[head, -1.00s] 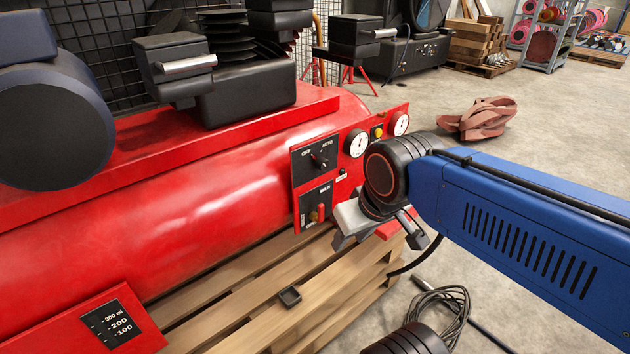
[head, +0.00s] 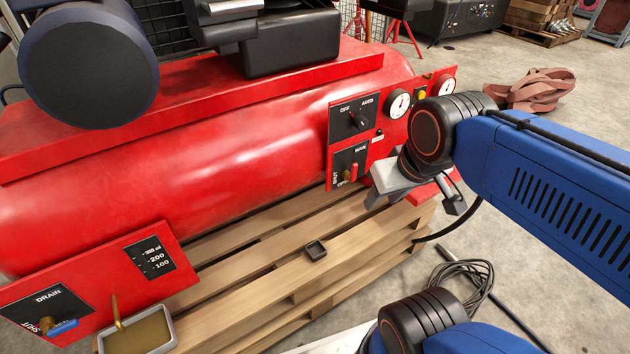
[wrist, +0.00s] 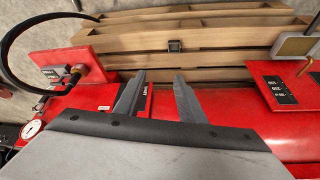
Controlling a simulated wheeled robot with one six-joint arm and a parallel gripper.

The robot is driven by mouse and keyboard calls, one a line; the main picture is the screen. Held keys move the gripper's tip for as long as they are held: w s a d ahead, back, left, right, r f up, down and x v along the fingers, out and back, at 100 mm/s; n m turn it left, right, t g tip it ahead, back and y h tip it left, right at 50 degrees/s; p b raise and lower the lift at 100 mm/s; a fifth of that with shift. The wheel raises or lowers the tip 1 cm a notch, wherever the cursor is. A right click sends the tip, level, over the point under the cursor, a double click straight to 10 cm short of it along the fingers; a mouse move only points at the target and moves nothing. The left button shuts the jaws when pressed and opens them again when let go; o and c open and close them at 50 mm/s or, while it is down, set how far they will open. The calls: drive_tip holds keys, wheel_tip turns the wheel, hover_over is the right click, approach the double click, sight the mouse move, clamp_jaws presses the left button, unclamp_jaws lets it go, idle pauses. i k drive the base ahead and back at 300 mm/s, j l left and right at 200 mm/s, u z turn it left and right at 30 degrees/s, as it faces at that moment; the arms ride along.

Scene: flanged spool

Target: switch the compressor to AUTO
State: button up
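The red compressor (head: 230,120) lies along the left and middle of the head view. Its control panel carries a black OFF/AUTO plate (head: 341,120) with a dark rotary switch (head: 358,121); OFF is marked upper left and AUTO upper right. I cannot tell which mark the switch points to. My gripper (head: 384,192) is in front of and below the panel's right part, apart from the switch. In the wrist view my gripper (wrist: 158,95) is open, with nothing between its fingers.
Two white gauges (head: 398,105) and a yellow button sit right of the switch. A DRAIN plate with a blue handle (head: 63,327) and a liquid-filled tray (head: 140,332) are lower left. Coiled cable (head: 462,285) lies on the floor.

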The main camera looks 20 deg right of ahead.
sight(360, 122)
drive_tip(key=k+l+u, duration=0.2)
drive_tip(key=k, duration=0.25)
drive_tip(key=k+l+u, duration=0.2)
drive_tip(key=k, duration=0.2)
drive_tip(key=j, duration=0.1)
